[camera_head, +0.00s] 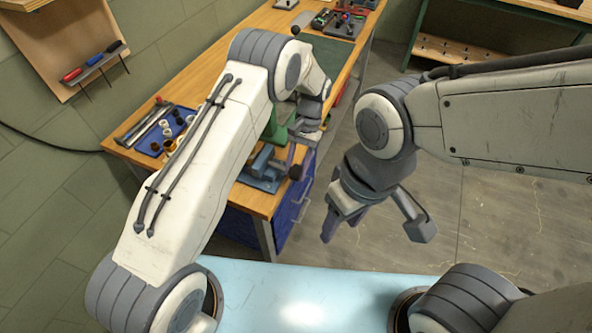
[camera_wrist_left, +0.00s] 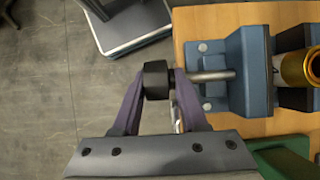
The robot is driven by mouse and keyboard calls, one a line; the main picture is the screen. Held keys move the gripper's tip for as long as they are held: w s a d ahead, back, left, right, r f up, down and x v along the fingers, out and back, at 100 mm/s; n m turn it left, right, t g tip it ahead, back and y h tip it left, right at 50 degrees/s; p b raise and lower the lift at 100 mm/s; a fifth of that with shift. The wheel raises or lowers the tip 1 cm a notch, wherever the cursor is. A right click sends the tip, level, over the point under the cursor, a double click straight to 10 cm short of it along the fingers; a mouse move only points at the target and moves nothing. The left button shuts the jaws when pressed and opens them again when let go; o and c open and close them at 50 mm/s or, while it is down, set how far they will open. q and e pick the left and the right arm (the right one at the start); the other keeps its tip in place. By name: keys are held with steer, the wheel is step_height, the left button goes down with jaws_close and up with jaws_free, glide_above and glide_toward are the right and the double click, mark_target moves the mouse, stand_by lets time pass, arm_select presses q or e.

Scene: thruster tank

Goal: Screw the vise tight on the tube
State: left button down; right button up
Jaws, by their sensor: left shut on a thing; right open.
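The blue vise (camera_head: 262,168) stands on the near end of the wooden bench, and it also shows in the left wrist view (camera_wrist_left: 248,70). Its metal screw rod (camera_wrist_left: 212,76) ends in a black knob (camera_wrist_left: 156,80). My left gripper (camera_wrist_left: 160,88) is shut on this knob, with one finger on each side; in the head view my left gripper (camera_head: 297,160) is at the bench's edge. A brass-coloured tube (camera_wrist_left: 300,67) sits at the vise, partly cut off by the frame edge. My right gripper (camera_head: 376,230) is open and empty over the floor.
The wooden bench (camera_head: 225,85) carries a blue tray (camera_head: 150,142) with small parts at its left and tool trays at the far end. A green object (camera_wrist_left: 282,163) is beside the vise. The floor right of the bench is clear.

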arm_select(q)
steer(key=shift+d+f+g+b, duration=0.1)
steer(key=shift+d+g+b, duration=0.25)
steer(key=shift+g, duration=0.05)
steer(key=c, duration=0.9)
jaws_free()
steer(key=o, duration=0.3)
steer(key=shift+d, duration=0.1)
steer(key=shift+a, duration=0.2)
